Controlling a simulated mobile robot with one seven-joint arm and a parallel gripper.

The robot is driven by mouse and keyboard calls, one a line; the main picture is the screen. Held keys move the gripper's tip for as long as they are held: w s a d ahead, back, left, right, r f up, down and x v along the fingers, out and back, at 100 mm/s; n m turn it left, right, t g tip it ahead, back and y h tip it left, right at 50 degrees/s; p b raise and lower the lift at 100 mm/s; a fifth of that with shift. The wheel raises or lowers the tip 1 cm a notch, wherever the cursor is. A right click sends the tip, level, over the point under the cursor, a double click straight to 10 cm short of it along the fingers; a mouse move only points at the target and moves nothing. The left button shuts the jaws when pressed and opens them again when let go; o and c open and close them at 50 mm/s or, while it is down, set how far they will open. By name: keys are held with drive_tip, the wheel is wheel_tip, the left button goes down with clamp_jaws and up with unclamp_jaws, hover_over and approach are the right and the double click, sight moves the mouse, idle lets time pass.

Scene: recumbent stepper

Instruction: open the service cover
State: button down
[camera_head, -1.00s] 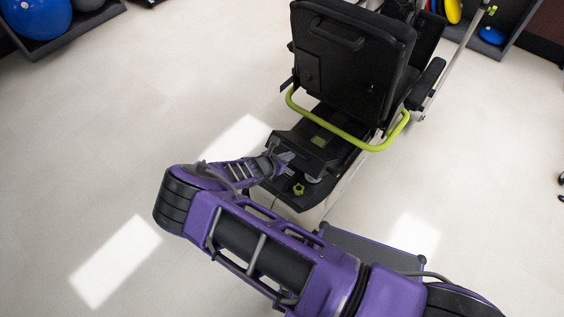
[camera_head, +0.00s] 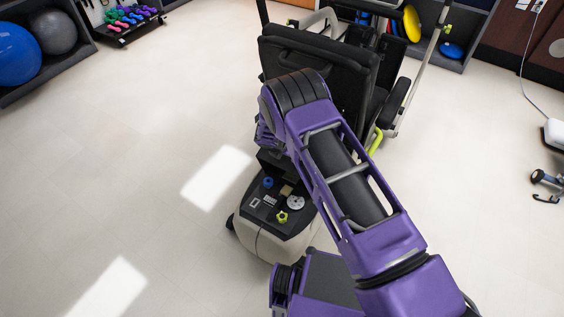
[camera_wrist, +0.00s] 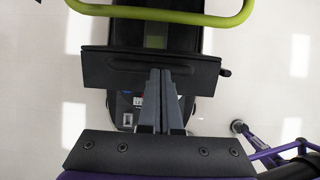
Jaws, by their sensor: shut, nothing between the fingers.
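The service cover (camera_wrist: 110,68) is a wide dark panel with a long recess. In the wrist view it stands raised in front of the rear housing. In the head view a dark part of it (camera_head: 272,163) shows tilted up behind the opened bay (camera_head: 262,212), mostly behind my arm. My gripper (camera_wrist: 161,72) is shut and empty, its fingertips overlapping the cover's near side in the wrist view. I cannot tell whether they touch it. In the head view my arm hides the gripper.
The bay shows a blue part (camera_head: 268,182), a white disc (camera_head: 296,203) and a yellow-green knob (camera_head: 282,216). The seat back (camera_head: 315,55) and green bar (camera_wrist: 180,14) stand just beyond the cover. Open floor (camera_head: 130,150) lies to the left.

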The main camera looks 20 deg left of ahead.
drive_tip(key=w+d+b, duration=0.2)
drive_tip(key=w+b, duration=0.3)
drive_tip(key=w, duration=0.4)
drive_tip(key=shift+w+d+f+b, duration=0.15)
drive_tip(key=shift+d+f+b, duration=0.05)
drive_tip(key=shift+d+b, duration=0.2)
drive_tip(key=w+r+p+v, duration=0.1)
drive_tip(key=w+p+v, duration=0.1)
drive_tip(key=v, duration=1.1)
drive_tip(key=shift+d+p, duration=0.25)
drive_tip(key=shift+p, duration=0.1)
